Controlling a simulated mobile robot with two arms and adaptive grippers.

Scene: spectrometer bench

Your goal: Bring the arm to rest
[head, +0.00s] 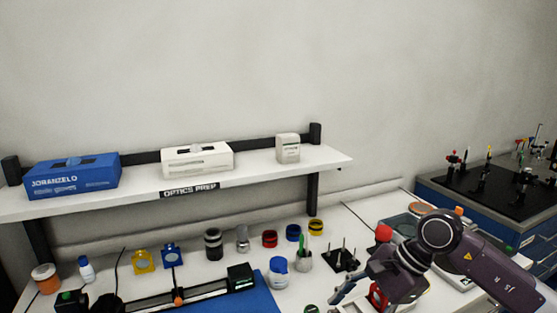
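My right arm comes in from the lower right, and its dark purple links reach over the right part of the white bench (352,220). My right gripper (350,297) points down and to the left near the bottom edge. One grey finger shows clearly; the spread of the fingers is hard to make out. A red-framed part (377,296) shows right beside the gripper, and I cannot tell whether they touch. My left gripper is not in view.
A shelf (270,168) holds a blue box (72,180), a white box (197,160) and a small carton (288,148). Below stand a black rail (190,294), a blue-lidded jar (278,270), a black post holder (341,261) and several small optics. A black breadboard (485,185) lies at right.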

